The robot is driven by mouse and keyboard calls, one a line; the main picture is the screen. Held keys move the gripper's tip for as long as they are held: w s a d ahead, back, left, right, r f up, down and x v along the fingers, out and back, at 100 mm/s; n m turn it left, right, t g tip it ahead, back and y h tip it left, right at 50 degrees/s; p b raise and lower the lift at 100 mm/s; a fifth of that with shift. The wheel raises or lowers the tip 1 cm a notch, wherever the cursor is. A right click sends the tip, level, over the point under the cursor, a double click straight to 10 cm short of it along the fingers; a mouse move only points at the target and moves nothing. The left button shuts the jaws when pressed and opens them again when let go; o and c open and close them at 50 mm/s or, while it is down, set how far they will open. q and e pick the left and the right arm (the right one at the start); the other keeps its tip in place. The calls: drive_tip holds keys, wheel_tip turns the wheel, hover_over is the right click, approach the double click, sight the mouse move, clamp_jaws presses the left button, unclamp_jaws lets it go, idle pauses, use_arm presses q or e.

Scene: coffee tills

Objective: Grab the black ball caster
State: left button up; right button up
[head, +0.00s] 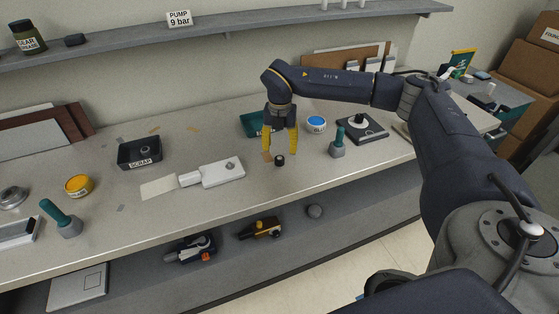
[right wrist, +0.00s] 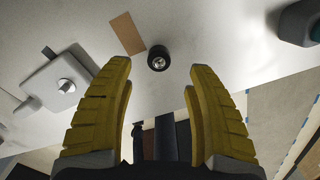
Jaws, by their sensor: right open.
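The black ball caster (head: 280,160) is a small dark cylinder standing on the bench, near the middle of the head view. In the right wrist view the caster (right wrist: 158,58) shows a shiny ball in its top, and it lies just beyond the fingertips, between their lines. My right gripper (head: 280,150) is open, with yellow fingers pointing down close above the caster. In the right wrist view the gripper (right wrist: 160,80) has nothing between its fingers. My left gripper is in neither view.
A white scale-like device (head: 222,171) lies left of the caster. A green-handled tool (head: 338,145) stands to the right, with a blue-lidded tub (head: 316,124) and a dark square plate (head: 362,129) behind. A green bin (head: 250,124) is behind the gripper. The bench's front edge is near.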

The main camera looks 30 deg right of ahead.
sight(280, 156)
drive_tip(key=shift+f, duration=3.1)
drive_tip(key=shift+c, duration=0.5)
clamp_jaws()
